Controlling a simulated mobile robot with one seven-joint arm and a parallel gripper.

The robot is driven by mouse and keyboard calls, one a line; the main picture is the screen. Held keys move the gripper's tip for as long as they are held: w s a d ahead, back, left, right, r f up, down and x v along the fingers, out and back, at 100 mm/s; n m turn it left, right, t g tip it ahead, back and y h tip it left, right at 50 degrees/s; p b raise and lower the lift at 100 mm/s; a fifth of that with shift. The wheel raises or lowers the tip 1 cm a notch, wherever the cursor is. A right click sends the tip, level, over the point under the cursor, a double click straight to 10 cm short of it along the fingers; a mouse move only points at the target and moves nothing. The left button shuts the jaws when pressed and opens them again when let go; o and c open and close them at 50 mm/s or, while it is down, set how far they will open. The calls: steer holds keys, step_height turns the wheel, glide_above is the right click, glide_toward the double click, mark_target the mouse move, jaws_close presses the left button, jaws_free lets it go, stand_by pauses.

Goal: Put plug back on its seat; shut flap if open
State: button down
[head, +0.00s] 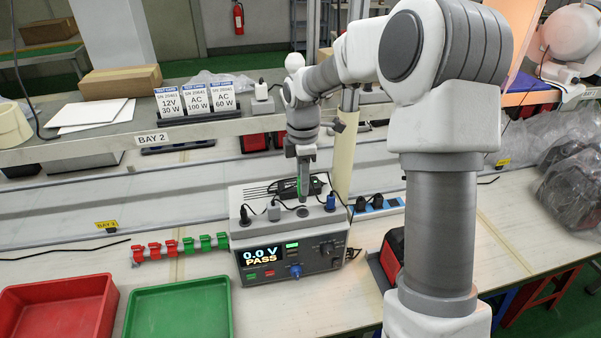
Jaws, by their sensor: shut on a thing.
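The tester (287,257) stands on the bench, its screen reading 0.0 V PASS. On its top are a black plug (244,215), a grey plug (273,211) and a blue plug (330,202). A dark round spot, apparently an empty seat (302,212), lies between the grey and blue plugs. My gripper (304,180) points down above this spot and is shut on a small plug, mostly hidden by the fingers. I cannot tell whether the plug touches the seat. No flap can be made out clearly.
A red tray (58,309) and a green tray (180,309) sit at the front left. Red and green clips (180,246) line up left of the tester. A blue power strip (377,208) lies behind right. A shelf (110,142) with labelled adapters runs behind.

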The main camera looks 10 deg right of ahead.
steer(key=shift+f+b, duration=2.45)
steer(key=shift+f, duration=0.85)
steer(key=c, duration=0.6)
jaws_free()
